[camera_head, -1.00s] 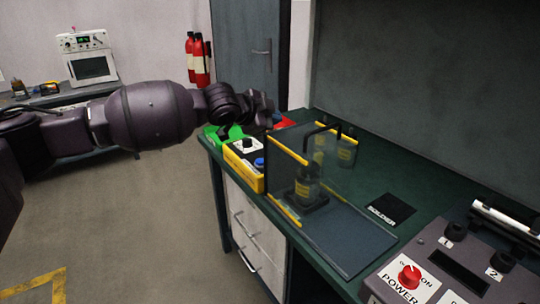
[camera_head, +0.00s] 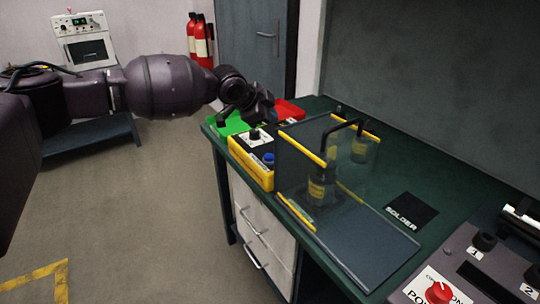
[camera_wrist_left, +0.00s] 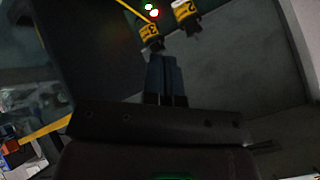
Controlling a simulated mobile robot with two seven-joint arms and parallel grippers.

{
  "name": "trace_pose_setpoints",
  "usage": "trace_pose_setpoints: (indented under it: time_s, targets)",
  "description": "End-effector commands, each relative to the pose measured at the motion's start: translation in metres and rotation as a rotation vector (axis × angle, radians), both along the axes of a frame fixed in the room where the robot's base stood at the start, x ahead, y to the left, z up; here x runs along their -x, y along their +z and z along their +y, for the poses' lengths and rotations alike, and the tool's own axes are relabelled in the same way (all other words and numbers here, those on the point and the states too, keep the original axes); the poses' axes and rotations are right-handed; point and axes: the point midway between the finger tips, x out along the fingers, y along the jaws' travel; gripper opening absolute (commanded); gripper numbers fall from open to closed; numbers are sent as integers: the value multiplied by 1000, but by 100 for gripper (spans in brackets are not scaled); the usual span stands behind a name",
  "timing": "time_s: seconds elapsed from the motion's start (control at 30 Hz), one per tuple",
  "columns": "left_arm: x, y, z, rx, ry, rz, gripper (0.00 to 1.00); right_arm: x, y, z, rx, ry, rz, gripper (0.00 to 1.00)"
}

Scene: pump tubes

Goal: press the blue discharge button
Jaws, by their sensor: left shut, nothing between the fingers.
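My left gripper (camera_head: 247,112) is above and behind the box in the head view, apart from the button. Its dark fingers show shut and empty in the left wrist view (camera_wrist_left: 166,78). A small blue spot at the left edge of that view may be the button, but it is too small to be sure. My right gripper is in neither view.
A clear guard with yellow edges (camera_head: 302,141) stands right of the box, around yellow-labelled tubes (camera_head: 321,188). Green (camera_head: 228,124) and red (camera_head: 291,110) trays lie behind the box. A grey panel with a red POWER knob (camera_head: 438,293) is at front right.

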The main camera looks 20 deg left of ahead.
Motion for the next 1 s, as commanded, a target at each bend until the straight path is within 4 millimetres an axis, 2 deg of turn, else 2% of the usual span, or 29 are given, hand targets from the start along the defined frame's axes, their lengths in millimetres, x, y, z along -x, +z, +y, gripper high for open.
trace_pose_setpoints:
  time_s: [0.33, 0.8, 1.0]
  targets:
    - [0, -11, 0, 0, 1, 4, 0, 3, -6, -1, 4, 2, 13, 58]
    - [0, -66, 1, 0, 2, 6, 0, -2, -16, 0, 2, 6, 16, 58]
    - [0, -82, 0, 1, 1, 4, 0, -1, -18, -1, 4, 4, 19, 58]
